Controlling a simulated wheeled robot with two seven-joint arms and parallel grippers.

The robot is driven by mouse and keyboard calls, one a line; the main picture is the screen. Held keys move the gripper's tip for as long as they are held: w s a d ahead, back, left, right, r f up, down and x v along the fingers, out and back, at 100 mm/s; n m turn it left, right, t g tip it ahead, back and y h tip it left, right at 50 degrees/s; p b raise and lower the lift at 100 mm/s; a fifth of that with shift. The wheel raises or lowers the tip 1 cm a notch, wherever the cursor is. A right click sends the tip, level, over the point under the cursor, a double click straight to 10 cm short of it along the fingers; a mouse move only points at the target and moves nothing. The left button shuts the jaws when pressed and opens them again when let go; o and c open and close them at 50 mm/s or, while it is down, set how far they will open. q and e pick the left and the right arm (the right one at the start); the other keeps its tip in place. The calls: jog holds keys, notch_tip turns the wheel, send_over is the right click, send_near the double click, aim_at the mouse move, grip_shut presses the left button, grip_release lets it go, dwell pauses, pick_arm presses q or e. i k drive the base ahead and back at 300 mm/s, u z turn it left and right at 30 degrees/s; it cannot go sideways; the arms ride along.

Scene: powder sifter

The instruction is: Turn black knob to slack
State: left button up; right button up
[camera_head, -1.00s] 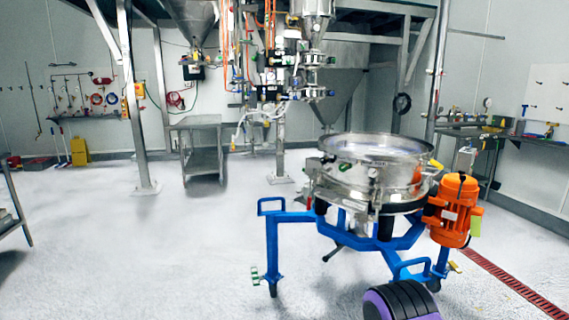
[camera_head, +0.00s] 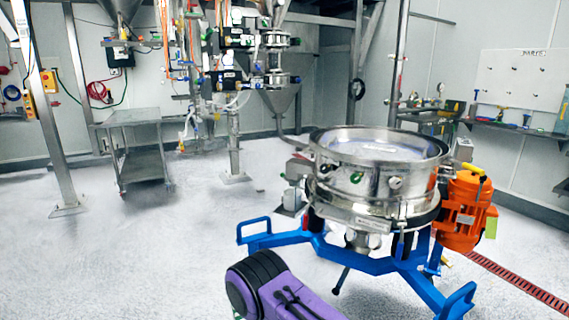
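The powder sifter (camera_head: 372,196) is a round steel drum with an open top on a blue wheeled frame (camera_head: 375,264), at right of centre. Small clamp knobs sit around its side. A purple and black link of my arm crosses the bottom in front of the blue frame. Neither gripper shows.
An orange motor (camera_head: 463,212) is fixed at the sifter's right side. A steel trolley (camera_head: 136,150) stands at back left, near a support post (camera_head: 50,135). A red floor grate (camera_head: 520,287) runs at lower right. The left floor is open.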

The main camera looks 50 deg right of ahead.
aim_at(325, 168)
jog(key=z, duration=0.2)
jog(key=i, duration=0.95)
jog(key=z, duration=1.35)
jog(key=i, duration=0.85)
jog(key=z, duration=0.85)
